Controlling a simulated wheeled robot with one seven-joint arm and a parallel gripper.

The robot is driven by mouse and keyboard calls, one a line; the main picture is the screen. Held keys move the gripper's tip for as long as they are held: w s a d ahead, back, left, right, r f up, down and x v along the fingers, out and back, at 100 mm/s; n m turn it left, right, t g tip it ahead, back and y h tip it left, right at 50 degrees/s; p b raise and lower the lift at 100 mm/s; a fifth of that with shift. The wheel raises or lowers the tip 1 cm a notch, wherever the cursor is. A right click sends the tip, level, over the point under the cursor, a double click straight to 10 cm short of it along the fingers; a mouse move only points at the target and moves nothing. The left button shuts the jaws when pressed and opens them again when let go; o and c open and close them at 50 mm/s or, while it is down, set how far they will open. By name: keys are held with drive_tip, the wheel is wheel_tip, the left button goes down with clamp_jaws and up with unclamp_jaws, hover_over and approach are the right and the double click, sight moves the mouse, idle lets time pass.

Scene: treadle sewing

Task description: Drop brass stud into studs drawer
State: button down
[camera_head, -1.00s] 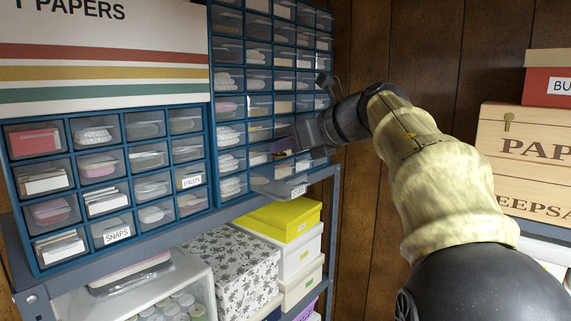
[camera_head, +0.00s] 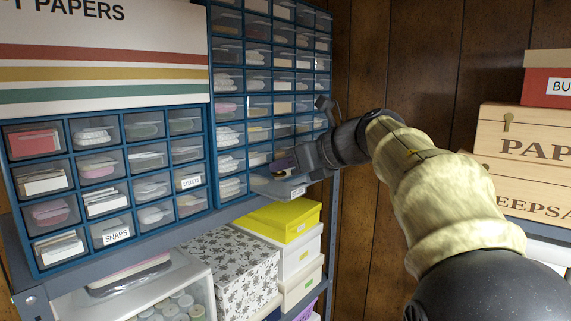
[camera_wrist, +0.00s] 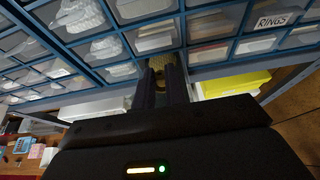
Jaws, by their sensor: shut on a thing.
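My gripper (camera_head: 283,166) is in front of the lower right of the blue drawer cabinet, just above a pulled-out clear drawer (camera_head: 280,187). The drawer has a white front label too small to read for certain. In the wrist view, my gripper's two dark fingers (camera_wrist: 164,86) are close together, and a small yellowish-brass stud (camera_wrist: 162,63) shows between their tips. The fingers hide part of it. In the head view, the stud cannot be made out. The inside of the drawer is mostly hidden by the gripper.
Drawers labelled SNAPS (camera_head: 117,236) and EYELETS (camera_head: 191,181) are shut at left. A yellow-lidded box (camera_head: 283,216) and a floral box (camera_head: 232,262) stand on the shelf below. Wooden crates (camera_head: 520,150) stand at right. A RINGS label (camera_wrist: 270,19) shows in the wrist view.

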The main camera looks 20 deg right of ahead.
drive_tip(key=shift+f+b, duration=0.5)
drive_tip(key=shift+f, duration=0.05)
drive_tip(key=c, duration=1.5)
unclamp_jaws()
drive_tip(key=shift+o, duration=0.2)
drive_tip(key=shift+r, duration=0.15)
drive_tip(key=shift+r+p, duration=0.55)
drive_tip(key=shift+p, duration=0.2)
drive_tip(key=b+v, duration=0.3)
drive_tip(key=v, duration=0.9)
drive_tip(key=shift+f, duration=0.2)
